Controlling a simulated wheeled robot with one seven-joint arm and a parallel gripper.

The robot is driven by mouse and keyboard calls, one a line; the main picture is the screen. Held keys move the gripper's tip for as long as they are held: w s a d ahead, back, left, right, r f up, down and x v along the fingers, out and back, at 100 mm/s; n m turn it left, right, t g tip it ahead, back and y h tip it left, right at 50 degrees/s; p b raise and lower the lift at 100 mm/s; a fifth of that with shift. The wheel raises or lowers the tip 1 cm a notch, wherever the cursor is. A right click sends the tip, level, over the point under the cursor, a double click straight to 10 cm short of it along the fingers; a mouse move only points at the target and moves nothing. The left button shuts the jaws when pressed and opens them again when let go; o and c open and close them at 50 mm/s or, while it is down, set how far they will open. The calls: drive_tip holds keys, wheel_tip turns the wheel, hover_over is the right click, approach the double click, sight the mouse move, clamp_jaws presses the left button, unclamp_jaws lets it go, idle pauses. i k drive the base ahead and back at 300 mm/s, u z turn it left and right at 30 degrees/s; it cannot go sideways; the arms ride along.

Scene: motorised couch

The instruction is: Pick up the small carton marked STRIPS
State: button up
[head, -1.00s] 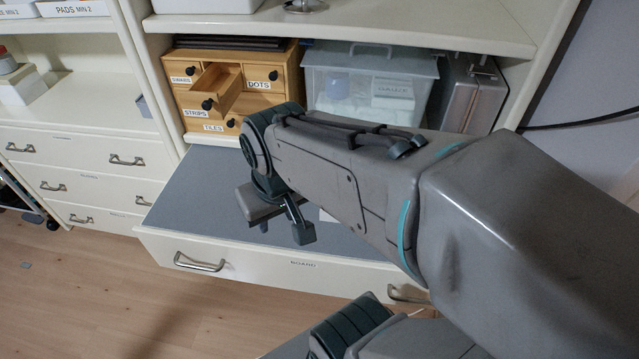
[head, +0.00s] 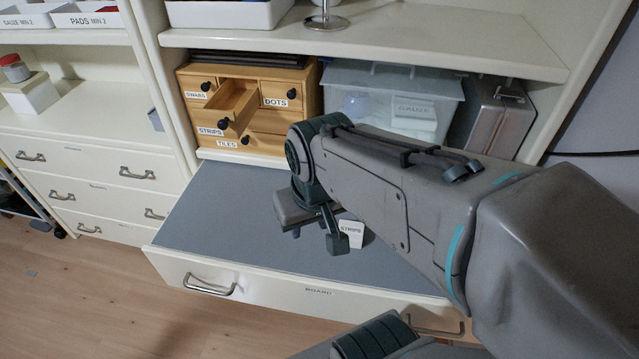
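The small white carton marked STRIPS (head: 351,234) stands on the grey top of the pulled-out board (head: 215,215), near its front edge. My gripper (head: 318,238) is just left of the carton and hangs low over the board. One dark finger shows close to the carton's left edge and overlaps it in the picture; I cannot tell if they touch. My arm covers the board's right part.
Behind the board stands a wooden drawer box (head: 265,130) with its STRIPS drawer (head: 228,107) pulled out. A clear plastic bin (head: 385,98) and a metal case (head: 497,115) are to its right. A shelf (head: 400,45) runs above. The board's left part is clear.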

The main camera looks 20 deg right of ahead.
sight(354, 230)
drive_tip(key=z, duration=0.7)
drive_tip(key=k, duration=0.95)
drive_tip(key=u, duration=1.5)
drive_tip(key=i, duration=0.7)
drive_tip(key=z, duration=0.95)
